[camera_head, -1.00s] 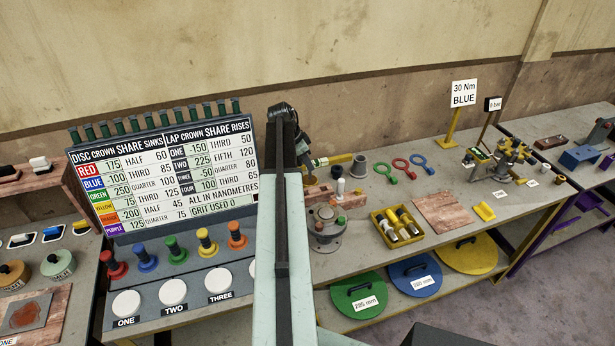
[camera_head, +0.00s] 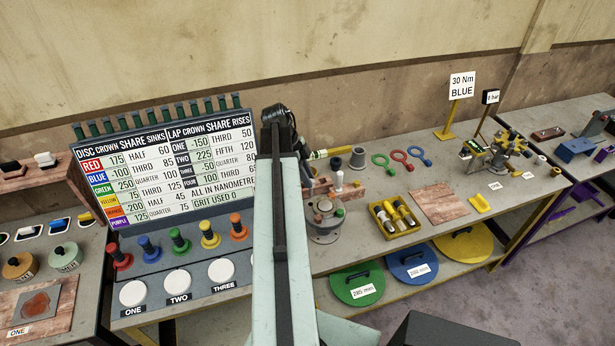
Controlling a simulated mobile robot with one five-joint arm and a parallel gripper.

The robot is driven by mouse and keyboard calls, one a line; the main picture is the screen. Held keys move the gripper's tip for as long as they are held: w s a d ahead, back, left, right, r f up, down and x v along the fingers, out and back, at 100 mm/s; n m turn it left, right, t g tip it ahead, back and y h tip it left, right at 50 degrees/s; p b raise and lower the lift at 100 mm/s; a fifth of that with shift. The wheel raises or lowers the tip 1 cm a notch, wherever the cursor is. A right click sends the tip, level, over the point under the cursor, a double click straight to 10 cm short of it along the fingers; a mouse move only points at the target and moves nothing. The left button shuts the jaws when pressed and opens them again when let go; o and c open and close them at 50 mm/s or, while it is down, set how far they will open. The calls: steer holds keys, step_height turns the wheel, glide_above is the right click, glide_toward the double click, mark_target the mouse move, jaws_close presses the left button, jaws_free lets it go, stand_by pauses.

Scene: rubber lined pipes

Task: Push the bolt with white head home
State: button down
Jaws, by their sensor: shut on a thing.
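A small upright piece with a white top (camera_head: 339,180) stands by the reddish block (camera_head: 351,192), just right of my arm. It may be the white-headed bolt, but it is too small to tell how far in it sits. A grey round flanged fitting (camera_head: 323,222) stands in front of it. My pale arm rises through the middle of the view, and a dark part of it reaches down behind. My gripper is hidden behind the arm, so its jaws and anything in them do not show.
A yellow tray (camera_head: 374,209) holds several cylindrical parts. Red, blue and green ring tools lie behind it. A grey collar (camera_head: 357,158) stands near the wall. A lettered board (camera_head: 165,170) with coloured knobs stands left. Covers with handles lie on the lower shelf.

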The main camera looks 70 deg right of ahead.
steer(key=b, duration=0.9)
glide_toward(307, 204)
steer(key=shift+s+d+f, duration=0.25)
steer(key=shift+s+f, duration=0.75)
steer(key=shift+f, duration=0.1)
steer(key=shift+s+d+f, duration=0.25)
steer(key=shift+s+f, duration=0.75)
steer(key=shift+f, duration=0.15)
steer(key=shift+f, duration=0.45)
steer(key=c, duration=1.2)
jaws_free()
steer(key=shift+r, duration=0.1)
steer(key=shift+o, duration=0.2)
step_height(307, 204, up, 8)
steer(key=p, duration=0.8)
steer(key=shift+r, duration=0.1)
